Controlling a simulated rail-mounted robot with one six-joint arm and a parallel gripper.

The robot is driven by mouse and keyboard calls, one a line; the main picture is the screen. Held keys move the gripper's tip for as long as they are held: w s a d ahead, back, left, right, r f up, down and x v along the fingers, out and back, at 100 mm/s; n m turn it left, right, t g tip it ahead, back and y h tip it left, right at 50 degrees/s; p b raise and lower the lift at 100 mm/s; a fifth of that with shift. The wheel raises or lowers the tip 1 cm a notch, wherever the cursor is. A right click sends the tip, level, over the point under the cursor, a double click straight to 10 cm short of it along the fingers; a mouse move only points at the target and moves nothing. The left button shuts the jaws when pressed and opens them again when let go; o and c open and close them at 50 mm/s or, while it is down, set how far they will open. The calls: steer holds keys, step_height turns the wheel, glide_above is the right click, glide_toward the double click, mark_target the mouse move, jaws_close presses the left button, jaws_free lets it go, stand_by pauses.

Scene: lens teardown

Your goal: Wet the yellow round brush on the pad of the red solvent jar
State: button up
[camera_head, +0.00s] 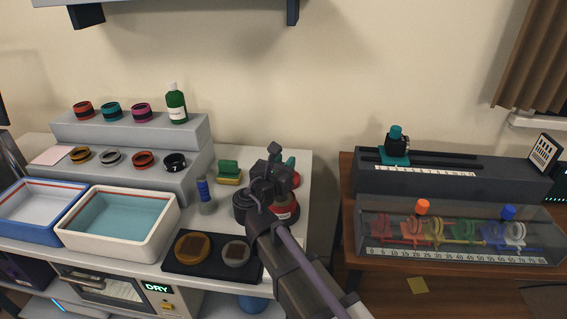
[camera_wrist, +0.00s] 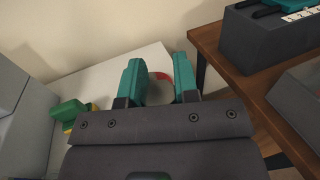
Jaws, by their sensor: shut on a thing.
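My gripper (camera_head: 285,165) has teal fingers and hangs over the right end of the white bench, above the jars there. In the wrist view the fingers (camera_wrist: 158,78) stand apart on either side of what they hold, which I cannot make out. The red solvent jar (camera_head: 286,211) stands below my gripper, partly covered by my arm; its pad is hidden. A second red item (camera_head: 296,179) shows just behind it, and a bit of red (camera_wrist: 162,75) shows beyond the fingers in the wrist view. I cannot see the yellow round brush clearly in either view.
A green and yellow block (camera_head: 229,172) lies behind. A black mat (camera_head: 212,268) is in front. The brown table (camera_head: 349,260) with racks is across a gap at right.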

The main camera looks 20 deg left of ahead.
step_height(320, 180, up, 7)
steer(key=p, duration=0.7)
stand_by(0.4)
step_height(320, 180, up, 6)
steer(key=p, duration=0.6)
steer(key=shift+r, duration=0.2)
steer(key=shift+a, duration=0.15)
